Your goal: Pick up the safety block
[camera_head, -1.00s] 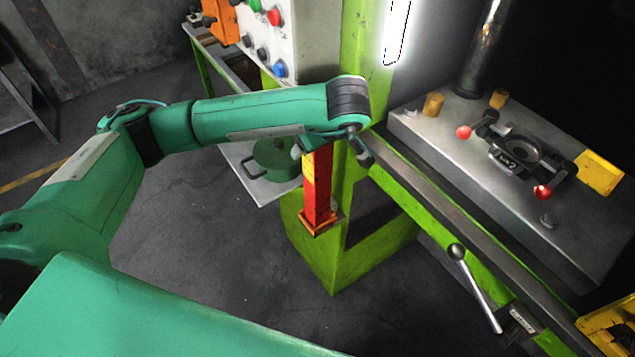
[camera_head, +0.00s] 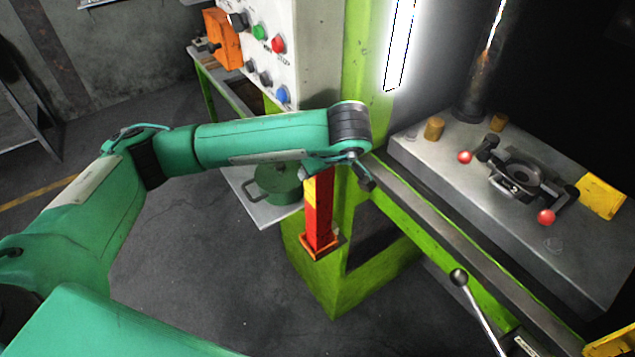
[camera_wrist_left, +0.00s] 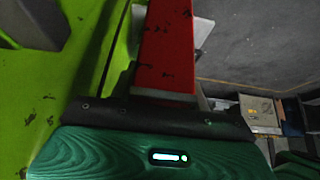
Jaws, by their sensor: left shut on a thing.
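The safety block (camera_head: 318,218) is a long red bar with a yellow patch near its top and an orange flared piece at its foot. It stands upright against the green press frame in the head view. My left gripper (camera_head: 338,172) is at its top end and is shut on it; the arm's wrist partly hides the grip. In the left wrist view, the worn red face of the safety block (camera_wrist_left: 166,50) runs up from the dark edge of my gripper (camera_wrist_left: 165,108). I cannot tell whether its foot rests in a holder. My right gripper is out of view.
The green press frame (camera_head: 335,290) stands right behind the block. A control box (camera_head: 270,50) with coloured buttons is above left. A green pot (camera_head: 275,184) sits on a low shelf. The press bed (camera_head: 450,170) and a ball-ended lever (camera_head: 460,278) are at right. Open floor lies in front.

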